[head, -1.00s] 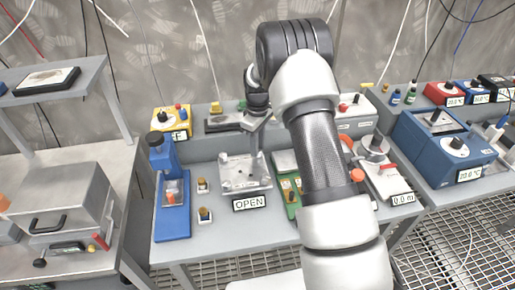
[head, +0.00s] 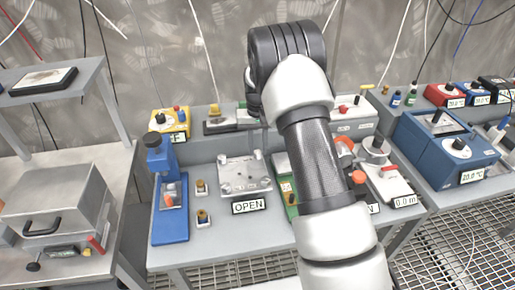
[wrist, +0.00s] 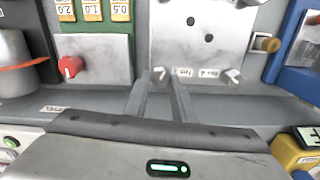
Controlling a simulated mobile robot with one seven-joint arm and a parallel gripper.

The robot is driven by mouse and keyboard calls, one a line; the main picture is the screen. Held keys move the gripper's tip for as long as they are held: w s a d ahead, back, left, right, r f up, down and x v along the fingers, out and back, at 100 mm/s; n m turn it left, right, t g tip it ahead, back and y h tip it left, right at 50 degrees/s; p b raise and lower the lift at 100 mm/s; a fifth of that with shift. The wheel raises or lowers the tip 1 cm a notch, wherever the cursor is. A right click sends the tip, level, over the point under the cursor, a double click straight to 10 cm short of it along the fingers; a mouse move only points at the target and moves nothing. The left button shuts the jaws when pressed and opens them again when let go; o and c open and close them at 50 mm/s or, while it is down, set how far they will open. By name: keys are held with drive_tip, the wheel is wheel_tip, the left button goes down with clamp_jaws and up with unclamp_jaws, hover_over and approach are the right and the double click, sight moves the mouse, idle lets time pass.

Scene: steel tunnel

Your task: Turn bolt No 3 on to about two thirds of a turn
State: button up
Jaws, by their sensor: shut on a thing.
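A pale metal plate (head: 236,182) with bolts at its corners lies on the bench, behind an OPEN sign (head: 249,206). The plate also shows in the wrist view (wrist: 196,22), with two dark holes. My gripper (wrist: 160,82) is shut on a bolt (wrist: 160,73) at the plate's back right corner as the head view has it. A second bolt (wrist: 234,76) stands free at the other near corner. Small labels lie between these two bolts; their numbers are too small to read surely. In the head view my arm hides most of the gripper.
A green board (wrist: 89,27) with a red knob (wrist: 71,67) lies close beside the plate. A blue stand (head: 169,208) and small brass-topped pieces are left of it. A yellow box (head: 170,122) stands behind. A blue device (head: 443,148) is at the right.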

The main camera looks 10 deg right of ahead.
sight(258, 151)
drive_tip(key=m, duration=0.7)
drive_tip(key=shift+d, duration=0.1)
idle(0.5)
drive_tip(key=o, duration=1)
drive_tip(key=shift+o, duration=0.2)
wheel_tip(258, 151, up, 18)
drive_tip(key=shift+f+p, duration=0.25)
drive_tip(key=shift+p, duration=0.15)
